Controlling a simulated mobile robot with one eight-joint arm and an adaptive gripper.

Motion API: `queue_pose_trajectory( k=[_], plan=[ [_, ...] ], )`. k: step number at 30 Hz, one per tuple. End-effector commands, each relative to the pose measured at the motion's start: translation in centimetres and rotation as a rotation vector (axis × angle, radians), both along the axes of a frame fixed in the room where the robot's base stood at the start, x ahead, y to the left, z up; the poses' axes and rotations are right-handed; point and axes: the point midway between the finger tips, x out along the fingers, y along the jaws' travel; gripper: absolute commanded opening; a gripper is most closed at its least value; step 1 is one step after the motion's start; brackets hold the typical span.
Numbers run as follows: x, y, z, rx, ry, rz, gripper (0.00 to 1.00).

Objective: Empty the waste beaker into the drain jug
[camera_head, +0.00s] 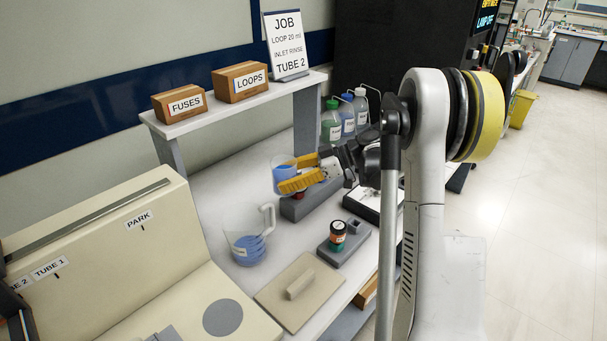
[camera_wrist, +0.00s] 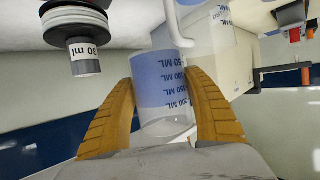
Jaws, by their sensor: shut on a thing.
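My gripper (camera_head: 299,177) has its yellow-orange fingers shut on the waste beaker (camera_head: 279,178), a clear cylinder with blue liquid. The beaker looks about upright and is held over the grey block on the bench. In the wrist view the beaker (camera_wrist: 160,78) sits between both fingers (camera_wrist: 163,115), with its ML marks upside down. The drain jug (camera_head: 246,247), clear with a pale handle and blue in its lower part, stands on the bench, left of and nearer than the beaker. Part of the jug (camera_wrist: 207,22) shows behind the beaker in the wrist view.
A grey block (camera_head: 300,207) lies below the gripper. A small dark-capped vial (camera_head: 337,236) stands on a grey holder at right. A beige lid-like plate (camera_head: 278,303) lies in front of the jug. Bottles (camera_head: 346,118) stand behind, beside the shelf (camera_head: 240,112). A beige machine (camera_head: 110,250) fills the left.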

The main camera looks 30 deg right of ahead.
Motion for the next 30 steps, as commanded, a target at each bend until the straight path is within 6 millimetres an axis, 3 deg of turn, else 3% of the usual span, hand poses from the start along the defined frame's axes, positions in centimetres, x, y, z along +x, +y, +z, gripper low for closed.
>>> queue_pose_trajectory(
  k=[8,15,30],
  plan=[
    [-0.5,1.7,0.5,-0.028,-0.011,0.041,0.21],
    [-1.1,3.6,1.4,-0.157,-0.049,0.04,0.21],
    [-1.2,4.0,1.1,-0.21,-0.065,0.038,0.21]
  ],
)
